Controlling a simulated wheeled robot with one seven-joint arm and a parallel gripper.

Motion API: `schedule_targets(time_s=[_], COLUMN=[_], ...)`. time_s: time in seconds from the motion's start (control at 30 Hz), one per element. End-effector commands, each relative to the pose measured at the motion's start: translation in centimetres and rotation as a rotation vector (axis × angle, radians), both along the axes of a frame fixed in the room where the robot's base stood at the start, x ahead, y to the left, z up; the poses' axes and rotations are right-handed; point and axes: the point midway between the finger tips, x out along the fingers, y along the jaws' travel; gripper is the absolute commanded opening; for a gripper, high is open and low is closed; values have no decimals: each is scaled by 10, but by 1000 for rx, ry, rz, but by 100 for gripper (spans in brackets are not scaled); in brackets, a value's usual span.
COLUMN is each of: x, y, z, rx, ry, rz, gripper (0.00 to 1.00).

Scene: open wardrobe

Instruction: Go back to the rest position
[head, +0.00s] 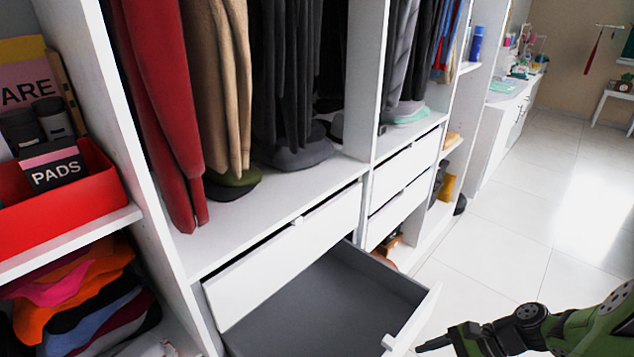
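My gripper (436,346) is at the bottom right of the head view, at the end of my green and black arm. It is just right of the open drawer's front, with a small gap seen between them. Its fingers are small and dark here, and I cannot tell if they are open or shut. I see nothing held in it. The lower wardrobe drawer (318,300) is pulled out and its grey inside looks empty. Its white front has a small handle near the bottom of the view.
A closed drawer (290,257) sits above the open one. Clothes hang over the shelf (265,212). A red box (62,208) and folded clothes are at the left. White tiled floor (520,215) is clear at the right. A counter (510,95) stands farther back.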

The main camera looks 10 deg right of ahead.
Motion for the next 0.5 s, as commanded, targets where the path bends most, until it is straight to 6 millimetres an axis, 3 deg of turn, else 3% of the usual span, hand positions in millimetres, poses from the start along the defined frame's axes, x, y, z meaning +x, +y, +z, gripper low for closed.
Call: schedule_targets(time_s=[0.03,0.27,0.5], x=[5,6,-28], y=[12,67,125], z=[21,106,190], rx=[-106,-546,-930], ry=[-11,-148,-436], rz=[109,564,951], gripper=[53,53,53])
